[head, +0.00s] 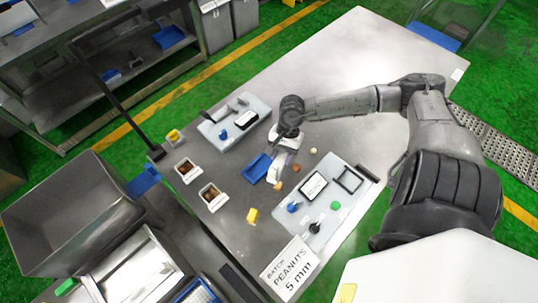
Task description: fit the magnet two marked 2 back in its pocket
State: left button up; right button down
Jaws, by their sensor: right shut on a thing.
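My right gripper (275,176) reaches in from the right and points down over the middle of the grey table, beside a blue tray (254,169). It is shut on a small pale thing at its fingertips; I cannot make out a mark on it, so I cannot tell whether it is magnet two. Two pale panels lie on the table: a far one (212,131) and a near one (338,231), both with small fittings. I cannot tell which holds the magnet's pocket. My left gripper is not in view.
Small round pieces, one brown (296,168), lie near the gripper. Two small open boxes (213,197) stand to the left. A yellow piece (251,215) and a "PEANUTS 5 mm" sign (290,270) are nearer. The far right table top is clear.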

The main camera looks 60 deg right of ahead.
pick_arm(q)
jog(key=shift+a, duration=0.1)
pick_arm(e)
jog(key=w+f, duration=0.1)
jog(key=w, duration=0.1)
jog(key=w+d+f, duration=0.1)
jog(key=w, duration=0.1)
jog(key=w+d+f, duration=0.1)
jog(key=w, duration=0.1)
jog(key=shift+f, duration=0.35)
jog(key=shift+d+f, duration=0.1)
jog(key=shift+f, duration=1.95)
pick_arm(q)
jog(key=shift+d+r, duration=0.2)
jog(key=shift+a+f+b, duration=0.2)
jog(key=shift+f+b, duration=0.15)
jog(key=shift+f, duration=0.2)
pick_arm(e)
jog(key=shift+f, duration=0.4)
jog(key=c, duration=0.7)
grip_release()
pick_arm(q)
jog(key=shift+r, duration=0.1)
